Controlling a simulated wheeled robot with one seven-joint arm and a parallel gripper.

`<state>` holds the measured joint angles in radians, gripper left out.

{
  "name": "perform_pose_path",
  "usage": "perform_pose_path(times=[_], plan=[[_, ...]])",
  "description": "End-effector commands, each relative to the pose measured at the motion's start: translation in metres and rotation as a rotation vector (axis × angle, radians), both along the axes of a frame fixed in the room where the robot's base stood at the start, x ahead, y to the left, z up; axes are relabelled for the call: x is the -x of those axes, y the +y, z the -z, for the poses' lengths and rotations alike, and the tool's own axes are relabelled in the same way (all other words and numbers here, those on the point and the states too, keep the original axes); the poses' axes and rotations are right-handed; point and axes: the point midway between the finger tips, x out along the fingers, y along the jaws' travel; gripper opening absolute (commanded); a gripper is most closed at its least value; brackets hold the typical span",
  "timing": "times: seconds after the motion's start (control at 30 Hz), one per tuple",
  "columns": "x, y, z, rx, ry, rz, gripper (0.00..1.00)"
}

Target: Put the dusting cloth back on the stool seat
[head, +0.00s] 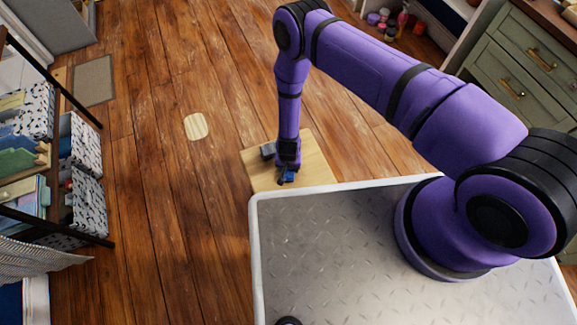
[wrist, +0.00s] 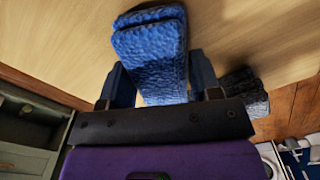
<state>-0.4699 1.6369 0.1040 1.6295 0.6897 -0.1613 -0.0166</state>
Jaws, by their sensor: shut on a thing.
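The stool seat (head: 312,162) is a pale wooden square just beyond my base's front edge in the head view. In the wrist view its bare wood (wrist: 60,45) fills much of the top. My gripper (head: 286,174) points down over the seat's near part. It is shut on a folded, textured blue cloth (wrist: 150,50), which also shows as a small blue patch in the head view (head: 287,177). The cloth sticks out beyond the fingers (wrist: 158,85). I cannot tell whether it touches the wood.
A dark grey folded item (head: 268,150) lies at the seat's left edge, beside my gripper in the wrist view (wrist: 245,90). A pale rounded slab (head: 196,126) lies on the open floor. Shelves (head: 50,150) stand left; a green drawer cabinet (head: 525,70) stands right.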

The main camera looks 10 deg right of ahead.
Motion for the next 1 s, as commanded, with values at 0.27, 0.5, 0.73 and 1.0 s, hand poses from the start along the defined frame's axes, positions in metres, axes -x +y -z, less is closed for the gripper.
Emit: perform_pose_path(times=[0.27, 0.5, 0.73, 1.0], plan=[[-0.0001, 0.0001, 0.0019, 0.000, 0.000, 0.000, 0.39], [-0.0001, 0.0001, 0.0019, 0.000, 0.000, 0.000, 0.88], [-0.0001, 0.0000, 0.0019, 0.000, 0.000, 0.000, 0.88], [-0.0001, 0.0001, 0.0019, 0.000, 0.000, 0.000, 0.88]])
